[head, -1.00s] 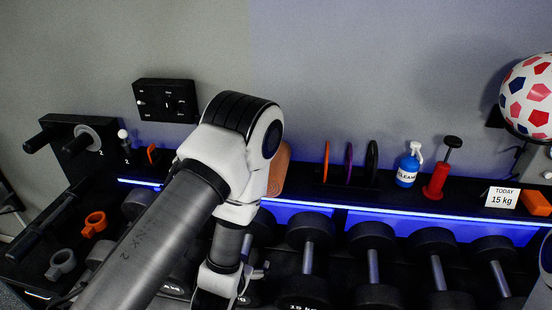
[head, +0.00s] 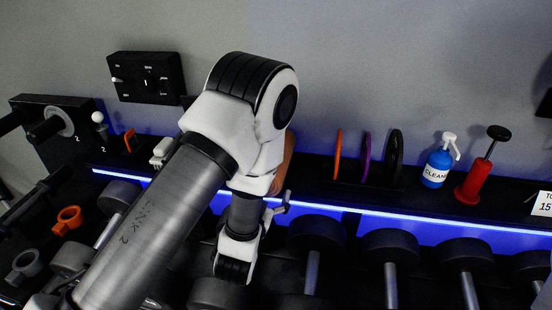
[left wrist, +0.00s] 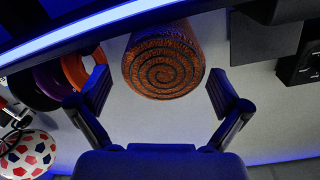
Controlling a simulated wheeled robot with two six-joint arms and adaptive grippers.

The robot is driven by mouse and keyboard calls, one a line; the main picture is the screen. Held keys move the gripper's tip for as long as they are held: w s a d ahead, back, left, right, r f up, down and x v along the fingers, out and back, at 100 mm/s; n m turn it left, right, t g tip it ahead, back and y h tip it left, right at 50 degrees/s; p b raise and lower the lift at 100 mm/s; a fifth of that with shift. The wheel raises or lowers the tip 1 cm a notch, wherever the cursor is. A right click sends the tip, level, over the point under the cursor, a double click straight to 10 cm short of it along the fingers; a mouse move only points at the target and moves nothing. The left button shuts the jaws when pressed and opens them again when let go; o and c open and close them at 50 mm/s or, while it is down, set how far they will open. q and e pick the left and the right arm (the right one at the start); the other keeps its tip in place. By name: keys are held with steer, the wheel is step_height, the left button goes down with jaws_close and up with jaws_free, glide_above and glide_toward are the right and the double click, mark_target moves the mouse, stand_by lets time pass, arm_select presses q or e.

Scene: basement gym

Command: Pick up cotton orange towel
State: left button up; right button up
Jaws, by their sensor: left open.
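The orange towel is rolled up, and its round spiral end (left wrist: 163,66) faces the camera in the left wrist view. In the head view a strip of the towel (head: 284,162) shows on the shelf behind my left arm, which hides the rest. My left gripper (left wrist: 160,92) is open and empty. Its two fingers stand apart on either side of the towel's end in the left wrist view; no contact shows. In the head view the fingers cannot be made out clearly. My right gripper is in neither view.
Upright discs (head: 364,158), a blue cleaner bottle (head: 437,165) and a red pump (head: 474,181) stand right of the towel. A black control box (head: 147,78) hangs on the wall. Dumbbells (head: 391,246) fill the rack below the blue-lit shelf edge. The ball (left wrist: 27,154) shows in the wrist view.

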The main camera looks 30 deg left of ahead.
arm_select(q)
steer(key=p+x, duration=0.1)
steer(key=x, duration=0.1)
steer(key=r+p+x, duration=0.1)
steer(key=p+x, duration=0.1)
steer(key=x, duration=0.1)
steer(key=shift+a, duration=0.1)
steer(key=shift+w+f, duration=0.1)
steer(key=shift+f, duration=0.15)
steer(key=c, duration=1)
steer(key=shift+c, duration=0.2)
